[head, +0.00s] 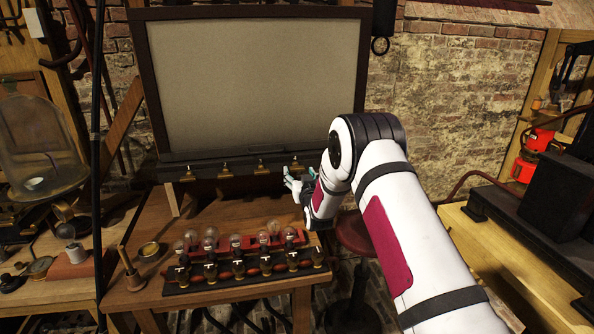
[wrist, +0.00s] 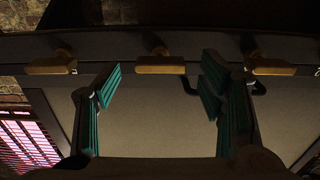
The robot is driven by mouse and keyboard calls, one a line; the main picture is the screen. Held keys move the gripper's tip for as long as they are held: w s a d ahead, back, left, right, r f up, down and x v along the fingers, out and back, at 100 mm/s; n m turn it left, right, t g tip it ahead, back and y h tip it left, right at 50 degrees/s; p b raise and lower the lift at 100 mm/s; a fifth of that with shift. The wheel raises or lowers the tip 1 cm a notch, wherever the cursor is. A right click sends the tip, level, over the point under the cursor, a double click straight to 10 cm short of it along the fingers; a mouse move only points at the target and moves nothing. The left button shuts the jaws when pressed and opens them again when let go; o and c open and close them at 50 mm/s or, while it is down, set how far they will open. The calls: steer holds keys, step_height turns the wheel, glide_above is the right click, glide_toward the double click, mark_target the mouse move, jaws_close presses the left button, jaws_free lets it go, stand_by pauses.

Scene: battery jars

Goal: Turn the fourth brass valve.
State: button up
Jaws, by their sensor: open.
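A row of brass valves sits along the dark bar under the large framed panel. In the head view I see the first (head: 187,174), second (head: 225,171), third (head: 262,166) and fourth (head: 296,164) from the left; my arm covers the bar's right end. My gripper (head: 297,186) is just below and in front of the fourth. In the wrist view my gripper (wrist: 160,88) is open and empty, with teal fingers wide apart. A middle brass valve (wrist: 160,66) shows in line with the gap between them, with one valve (wrist: 48,66) to the left and another (wrist: 270,67) to the right.
Below the panel (head: 255,85), a wooden table holds a rack of bulbs and terminals (head: 245,268). A glass jar (head: 42,145) stands at the left. A red stool (head: 355,232) is behind my arm. A dark box (head: 553,195) is at the right.

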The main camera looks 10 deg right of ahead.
mark_target(298, 170)
steer(key=shift+w, duration=1.9)
steer(key=shift+c, duration=0.3)
steer(key=c, duration=1.1)
